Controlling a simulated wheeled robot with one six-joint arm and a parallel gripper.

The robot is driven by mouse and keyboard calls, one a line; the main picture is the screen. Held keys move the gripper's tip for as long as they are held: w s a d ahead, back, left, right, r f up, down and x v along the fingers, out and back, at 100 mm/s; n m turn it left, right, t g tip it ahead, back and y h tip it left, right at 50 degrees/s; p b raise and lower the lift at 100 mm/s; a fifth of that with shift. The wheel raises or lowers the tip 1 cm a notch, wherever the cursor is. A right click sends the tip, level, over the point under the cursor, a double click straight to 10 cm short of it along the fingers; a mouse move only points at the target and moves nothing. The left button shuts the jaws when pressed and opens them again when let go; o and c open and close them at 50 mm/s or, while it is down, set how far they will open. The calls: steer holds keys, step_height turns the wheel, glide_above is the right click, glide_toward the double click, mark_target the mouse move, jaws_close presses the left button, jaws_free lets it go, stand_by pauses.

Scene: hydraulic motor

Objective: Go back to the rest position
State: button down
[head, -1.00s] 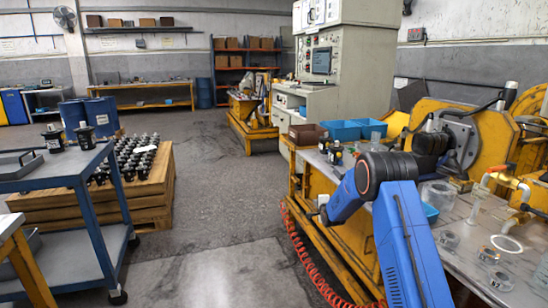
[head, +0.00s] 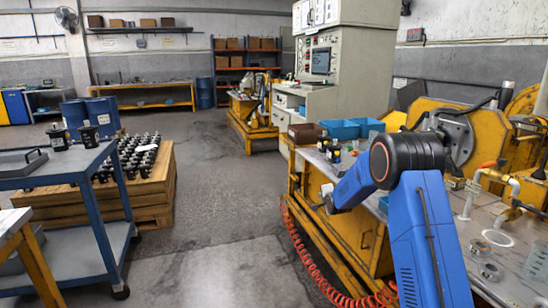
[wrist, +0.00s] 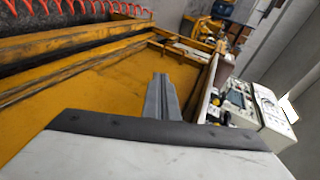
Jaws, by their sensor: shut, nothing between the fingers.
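My gripper shows in the wrist view as two grey fingers (wrist: 162,95) pressed together, with nothing between them. They reach out over a yellow surface of a bench frame and appear clear of it. In the head view my blue arm rises from the lower right, bends at a black joint and slopes down to the left. Its far end is in front of the yellow test bench (head: 372,232); the finger state cannot be made out there. Black motors (head: 58,138) stand on the blue cart (head: 45,178) at the left, away from my arm.
A red coiled hose (head: 312,262) hangs along the bench's left side. Blue bins (head: 341,129) and small bottles stand on the bench; rings and pipes lie at the right. A wooden pallet (head: 150,195) holds several motors. The floor between pallet and bench is clear.

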steer(key=s+d+r+n+g, duration=0.1)
steer(key=s+d+r+n, duration=0.15)
steer(key=s+r, duration=0.65)
steer(key=s+d+r+n+g+h, duration=0.1)
steer(key=s+r+n+g, duration=0.2)
steer(key=s, duration=1.2)
steer(key=s+d+r+n, duration=0.1)
steer(key=s+r+n, duration=0.1)
steer(key=s+r, duration=0.75)
steer(key=s+f+n+g, duration=0.2)
steer(key=s+f+n, duration=0.1)
steer(key=s, duration=1.8)
steer(key=s+d+f+n+g, duration=0.1)
steer(key=s+f+n, duration=0.3)
steer(key=s, duration=1.7)
steer(key=shift+d+g, duration=0.2)
steer(key=shift+g, duration=0.6)
steer(key=shift+r+n, duration=0.1)
steer(key=shift+n, duration=0.15)
